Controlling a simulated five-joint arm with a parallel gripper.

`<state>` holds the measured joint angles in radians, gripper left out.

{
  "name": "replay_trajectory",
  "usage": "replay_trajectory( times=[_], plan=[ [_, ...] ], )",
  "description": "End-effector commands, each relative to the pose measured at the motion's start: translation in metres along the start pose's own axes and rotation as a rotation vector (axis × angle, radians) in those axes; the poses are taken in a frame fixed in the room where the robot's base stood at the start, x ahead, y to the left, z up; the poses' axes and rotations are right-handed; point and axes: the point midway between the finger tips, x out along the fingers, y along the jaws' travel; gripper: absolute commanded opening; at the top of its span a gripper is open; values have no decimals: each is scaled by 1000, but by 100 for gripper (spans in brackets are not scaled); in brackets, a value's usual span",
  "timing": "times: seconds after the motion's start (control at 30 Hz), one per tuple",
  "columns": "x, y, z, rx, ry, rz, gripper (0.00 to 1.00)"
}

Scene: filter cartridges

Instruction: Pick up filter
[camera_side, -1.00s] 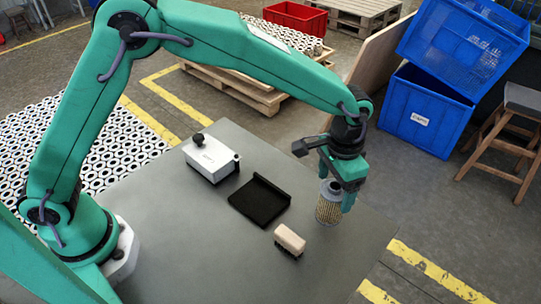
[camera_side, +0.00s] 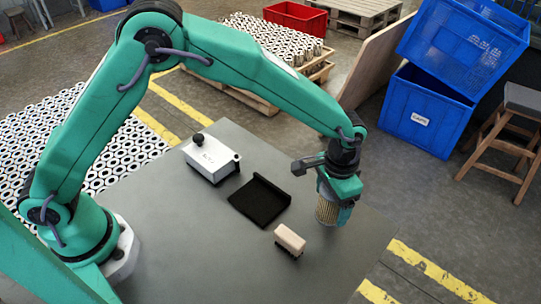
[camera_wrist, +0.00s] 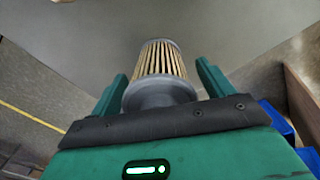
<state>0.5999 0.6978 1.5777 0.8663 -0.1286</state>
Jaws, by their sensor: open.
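The filter (camera_side: 326,211) is a tan pleated cylinder with grey ends, standing on the grey table near its right edge. In the wrist view the filter (camera_wrist: 162,68) lies between my two green fingers, its grey end cap closest to the camera. My gripper (camera_side: 338,212) points down over the filter, with one finger visible along its right side. In the wrist view my gripper (camera_wrist: 162,78) is open, with a gap between each finger and the filter. The upper part of the filter is hidden by the gripper in the side view.
A wooden-backed brush (camera_side: 290,239) lies left of the filter, close by. A black tray (camera_side: 258,202) and a white box with a black knob (camera_side: 211,160) stand farther left. The front of the table (camera_side: 215,262) is clear. Blue crates (camera_side: 425,112) stand on the floor beyond.

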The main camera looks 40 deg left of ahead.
Motion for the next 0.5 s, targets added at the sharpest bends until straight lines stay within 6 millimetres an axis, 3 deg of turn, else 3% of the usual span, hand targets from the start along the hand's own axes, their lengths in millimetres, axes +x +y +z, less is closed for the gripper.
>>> replay_trajectory(
  times=[0.1,0.33,0.5],
  plan=[
    [0,0,0,0,0,0,76],
    [0,0,0,0,0,0,34],
    [0,0,0,0,1,0,34]
  ],
)
